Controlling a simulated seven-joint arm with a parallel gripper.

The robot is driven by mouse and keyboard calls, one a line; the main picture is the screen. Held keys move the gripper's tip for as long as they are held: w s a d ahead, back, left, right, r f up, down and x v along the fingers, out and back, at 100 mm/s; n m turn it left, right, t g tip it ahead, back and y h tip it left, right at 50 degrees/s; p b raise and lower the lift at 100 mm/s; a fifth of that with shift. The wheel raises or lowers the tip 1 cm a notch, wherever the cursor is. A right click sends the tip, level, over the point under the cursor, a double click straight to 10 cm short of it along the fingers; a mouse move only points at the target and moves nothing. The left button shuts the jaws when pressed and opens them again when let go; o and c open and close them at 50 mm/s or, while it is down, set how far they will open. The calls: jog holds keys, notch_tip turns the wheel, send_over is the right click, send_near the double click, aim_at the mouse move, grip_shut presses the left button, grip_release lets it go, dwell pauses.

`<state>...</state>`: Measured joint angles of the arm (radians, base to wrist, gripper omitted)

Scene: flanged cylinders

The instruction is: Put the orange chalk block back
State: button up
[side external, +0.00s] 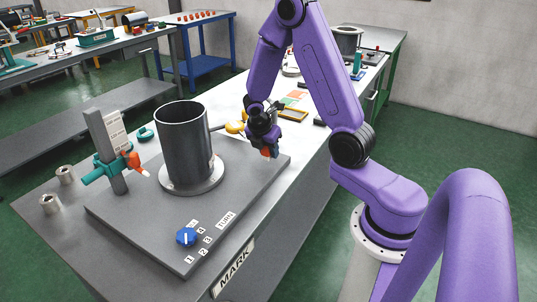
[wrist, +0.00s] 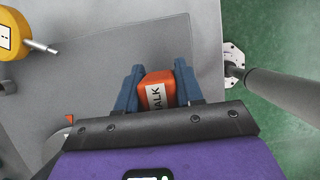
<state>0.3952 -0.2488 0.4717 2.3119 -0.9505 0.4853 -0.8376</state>
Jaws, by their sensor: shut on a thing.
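The orange chalk block (wrist: 157,88) is between the blue fingers of my gripper (wrist: 158,86) in the wrist view, with a white label partly reading "CHALK" on it. In the side view my gripper (side external: 266,143) is shut on the chalk block (side external: 268,152), above the right back part of the grey base plate (side external: 235,225). The grey flanged cylinder (side external: 184,145) stands upright on the plate, left of my gripper and apart from it. I cannot tell the gap between block and plate.
A post (side external: 104,140) with a teal clamp and an orange, white-tipped piece (side external: 135,161) stands left of the cylinder. A blue knob (side external: 186,236) sits at the plate's front. A yellow gauge (wrist: 14,34) lies behind.

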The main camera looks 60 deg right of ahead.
jog(key=shift+f, duration=0.95)
jog(key=shift+f, duration=0.1)
jog(key=o, duration=1.1)
jog(key=v, duration=1.1)
jog(key=s+a+r+m+t+y, duration=0.1)
jog(key=s+a+r+m, duration=0.15)
jog(key=a, duration=0.55)
jog(key=s+a+m+y, duration=0.1)
jog(key=s+a, duration=0.2)
jog(key=s, duration=0.4)
jog(key=s+a+r+m+y, duration=0.1)
jog(key=s+a, duration=0.2)
jog(key=s, duration=0.4)
jog(key=s+a+r+m+y, duration=0.1)
jog(key=s+a+y, duration=0.1)
jog(key=s, duration=0.4)
jog(key=shift+s+a+r+g, duration=0.1)
jog(key=shift+s+a+g, duration=0.1)
jog(key=shift+a, duration=0.25)
jog(key=shift+s+a+r+g, duration=0.15)
jog(key=shift+s+a+g, duration=0.05)
jog(key=shift+a, duration=0.25)
